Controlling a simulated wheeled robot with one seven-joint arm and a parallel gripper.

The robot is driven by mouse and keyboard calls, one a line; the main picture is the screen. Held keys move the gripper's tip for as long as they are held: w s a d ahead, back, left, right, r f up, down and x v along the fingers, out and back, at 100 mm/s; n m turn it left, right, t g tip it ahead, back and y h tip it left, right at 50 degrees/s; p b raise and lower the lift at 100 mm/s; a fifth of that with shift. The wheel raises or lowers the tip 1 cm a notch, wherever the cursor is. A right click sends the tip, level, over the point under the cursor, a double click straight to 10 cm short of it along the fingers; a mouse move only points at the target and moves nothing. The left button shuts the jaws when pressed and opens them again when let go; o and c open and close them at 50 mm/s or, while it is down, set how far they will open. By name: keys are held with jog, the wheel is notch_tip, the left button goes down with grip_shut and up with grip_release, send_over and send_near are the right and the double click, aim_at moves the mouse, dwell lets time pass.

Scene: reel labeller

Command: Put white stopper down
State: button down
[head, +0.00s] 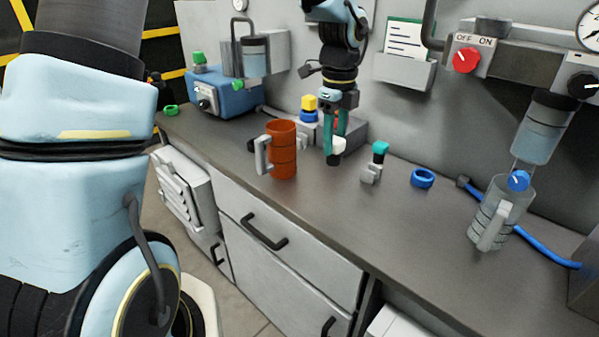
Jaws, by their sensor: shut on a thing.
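The white stopper (338,146) shows at the lower end of my gripper (335,143), near the back middle of the grey counter (330,212). My gripper points down, with its teal fingers shut on the stopper. A dark part shows just below the white part. Whether the stopper touches the counter or hangs just above it, I cannot tell.
An orange mug (283,150) stands left of my gripper. A teal-topped grey piece (376,162) and a blue ring (422,178) are to the right. A clear jug (500,212) stands further right. The counter's front middle is clear.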

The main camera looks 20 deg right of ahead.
notch_tip(320, 180, down, 10)
jog(key=shift+w+d+r+p, duration=0.1)
jog(key=shift+p, duration=0.75)
jog(key=shift+c, duration=2.1)
grip_release()
notch_tip(320, 180, up, 12)
jog(key=shift+b, duration=0.75)
